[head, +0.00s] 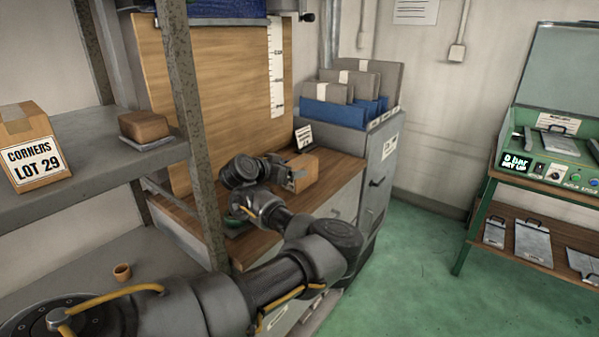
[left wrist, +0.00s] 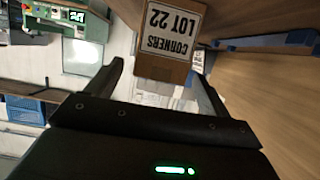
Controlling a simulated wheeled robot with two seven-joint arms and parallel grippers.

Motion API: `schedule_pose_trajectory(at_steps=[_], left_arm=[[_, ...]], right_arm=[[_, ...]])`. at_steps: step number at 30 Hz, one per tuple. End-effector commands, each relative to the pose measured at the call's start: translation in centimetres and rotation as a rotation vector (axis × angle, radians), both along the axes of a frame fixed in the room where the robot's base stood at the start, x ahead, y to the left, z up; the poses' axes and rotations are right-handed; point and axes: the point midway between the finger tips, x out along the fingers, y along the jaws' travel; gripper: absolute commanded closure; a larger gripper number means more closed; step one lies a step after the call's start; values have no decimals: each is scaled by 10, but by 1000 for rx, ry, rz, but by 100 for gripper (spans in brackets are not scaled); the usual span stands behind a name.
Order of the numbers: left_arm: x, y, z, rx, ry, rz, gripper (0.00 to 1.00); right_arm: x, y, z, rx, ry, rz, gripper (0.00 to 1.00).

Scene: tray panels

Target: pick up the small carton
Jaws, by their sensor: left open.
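A small brown carton (head: 305,172) stands on the wooden top of the cabinet, right beside my left gripper (head: 287,178). In the left wrist view the carton (left wrist: 168,38) has a white label reading CORNERS LOT 22, seen upside down. There my left gripper (left wrist: 160,72) is open, with one finger to each side of the carton's near end. The right finger looks closer to it than the left; contact cannot be told. My arm hides part of the cabinet top. My right gripper is not in view.
Another carton (head: 35,148), labelled CORNERS LOT 29, stands on the grey shelf (head: 95,165) beside a brown block (head: 144,126). A shelf post (head: 190,130) rises close to my arm. Blue bins (head: 340,112) with grey packs stand behind the carton. The green floor (head: 420,270) is clear at right.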

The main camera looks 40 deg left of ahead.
Motion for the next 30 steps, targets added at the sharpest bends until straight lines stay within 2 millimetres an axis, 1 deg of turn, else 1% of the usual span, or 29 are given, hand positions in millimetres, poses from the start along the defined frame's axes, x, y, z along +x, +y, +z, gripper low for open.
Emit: schedule_pose_trajectory(at_steps=[5, 11, 13, 16, 24, 26, 30], left_arm=[[4, 0, -1, 1, 2, -2, 19], [28, 0, -10, 2, 5, -3, 19], [37, 0, -13, 2, 3, -4, 19], [46, 1, -17, 2, 1, -2, 19], [49, 1, -19, 0, 0, 1, 19], [49, 1, -19, 0, 0, 1, 26], [49, 1, -19, 0, 0, 0, 44]], right_arm=[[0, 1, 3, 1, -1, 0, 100], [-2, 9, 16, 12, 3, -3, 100], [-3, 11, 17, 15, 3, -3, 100], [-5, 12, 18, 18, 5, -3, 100], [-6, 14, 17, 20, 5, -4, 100], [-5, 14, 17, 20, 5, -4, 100], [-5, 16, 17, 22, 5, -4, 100]])
